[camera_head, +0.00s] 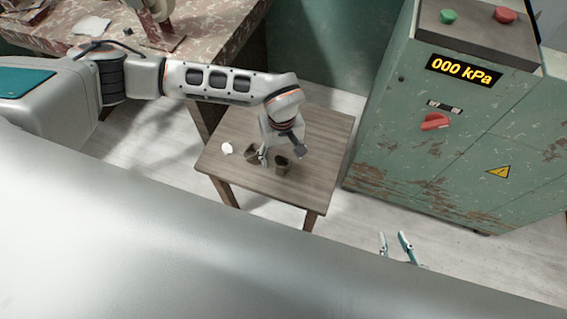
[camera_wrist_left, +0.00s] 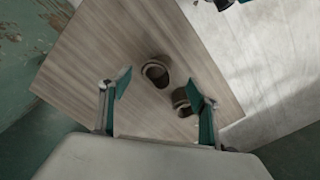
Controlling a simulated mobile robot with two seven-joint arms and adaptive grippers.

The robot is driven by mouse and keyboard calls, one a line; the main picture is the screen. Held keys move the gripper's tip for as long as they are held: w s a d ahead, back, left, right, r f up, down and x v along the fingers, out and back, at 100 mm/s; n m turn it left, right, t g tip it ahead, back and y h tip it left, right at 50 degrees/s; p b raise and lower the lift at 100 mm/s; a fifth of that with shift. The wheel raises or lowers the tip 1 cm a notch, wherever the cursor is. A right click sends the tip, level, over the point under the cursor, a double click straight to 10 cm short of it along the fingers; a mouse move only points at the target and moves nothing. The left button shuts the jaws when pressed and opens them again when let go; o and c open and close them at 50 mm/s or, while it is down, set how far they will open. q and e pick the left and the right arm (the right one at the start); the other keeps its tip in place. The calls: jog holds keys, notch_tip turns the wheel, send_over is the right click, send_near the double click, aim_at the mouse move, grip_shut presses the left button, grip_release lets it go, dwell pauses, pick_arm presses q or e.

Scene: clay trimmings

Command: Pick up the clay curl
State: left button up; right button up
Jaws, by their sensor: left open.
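Two small dark brown rounded pieces with hollow middles lie on the small wooden table (camera_head: 325,128). In the head view one (camera_head: 252,156) is left of the other (camera_head: 283,165). The wrist view shows one piece (camera_wrist_left: 156,72) beyond and between the fingertips, and the other (camera_wrist_left: 182,101) by the right finger. A small white lump (camera_head: 227,148) lies near the table's left edge. I cannot tell surely which is the clay curl. My left gripper (camera_wrist_left: 158,82) is open and empty, above the table. My right gripper (camera_head: 395,243) is open, off to the right.
A worn green cabinet (camera_head: 450,130) with a pressure display stands close to the table's right. A larger mottled bench (camera_head: 210,30) is behind at the left. The table's far right part is clear. Pale floor surrounds the table.

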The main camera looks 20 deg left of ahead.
aim_at(283, 161)
pick_arm(q)
jog(key=f, duration=0.3)
jog(key=f+b, duration=0.1)
jog(key=f, duration=0.1)
jog(key=shift+w+d, duration=0.1)
jog(key=shift+w, duration=0.2)
jog(key=c, duration=1.3)
